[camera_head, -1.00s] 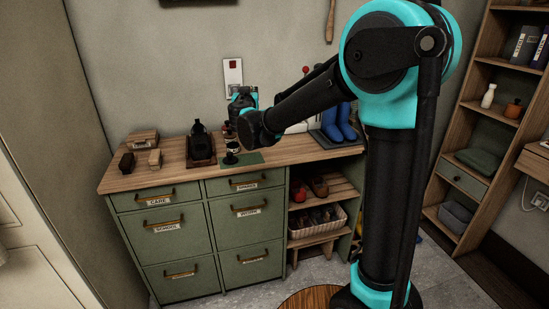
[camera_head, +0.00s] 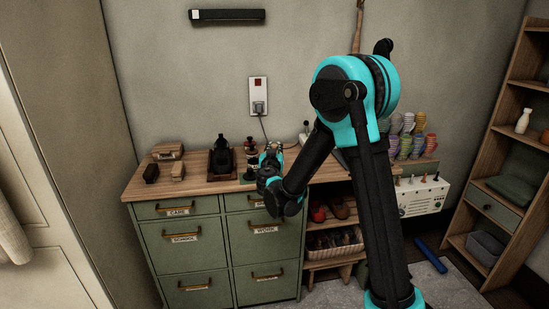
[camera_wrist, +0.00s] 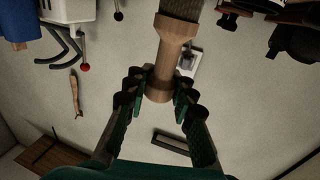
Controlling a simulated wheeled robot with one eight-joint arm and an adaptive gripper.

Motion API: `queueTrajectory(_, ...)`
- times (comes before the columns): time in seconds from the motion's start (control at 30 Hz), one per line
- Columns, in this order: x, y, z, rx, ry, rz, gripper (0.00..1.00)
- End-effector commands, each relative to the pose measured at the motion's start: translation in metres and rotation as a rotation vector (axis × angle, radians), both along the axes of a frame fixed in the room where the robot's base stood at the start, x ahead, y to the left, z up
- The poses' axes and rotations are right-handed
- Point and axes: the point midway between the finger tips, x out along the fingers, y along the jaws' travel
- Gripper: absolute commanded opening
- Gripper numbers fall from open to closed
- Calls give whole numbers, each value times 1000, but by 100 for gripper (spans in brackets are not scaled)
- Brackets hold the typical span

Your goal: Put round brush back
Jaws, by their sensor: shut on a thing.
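The round brush (camera_wrist: 172,50) has a pale wooden handle and brown bristles at the top of the wrist view. My gripper (camera_wrist: 156,86) is shut on the handle near its end, with a finger on each side. In the head view my gripper (camera_head: 271,158) is over the right part of the wooden bench top (camera_head: 200,187), just right of a dark bottle (camera_head: 251,156). There the brush is too small and too covered to make out clearly.
A black shoe (camera_head: 221,158) stands on a dark tray left of the bottle. Block-shaped brushes (camera_head: 168,152) lie at the bench's left end. Green labelled drawers (camera_head: 185,250) and shoe shelves (camera_head: 335,241) are below. A wall socket (camera_head: 258,96) is behind.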

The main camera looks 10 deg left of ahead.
Motion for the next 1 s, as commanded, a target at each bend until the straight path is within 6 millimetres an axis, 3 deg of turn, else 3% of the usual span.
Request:
queueTrajectory(0.17,0,0,-10,0,0,0,0)
queueTrajectory(0.4,0,0,-38,0,0,0,0)
queueTrajectory(0.8,0,0,-44,0,0,0,0)
queueTrajectory(0.83,0,0,-43,0,0,0,26)
queueTrajectory(1.0,0,0,-43,0,0,0,45)
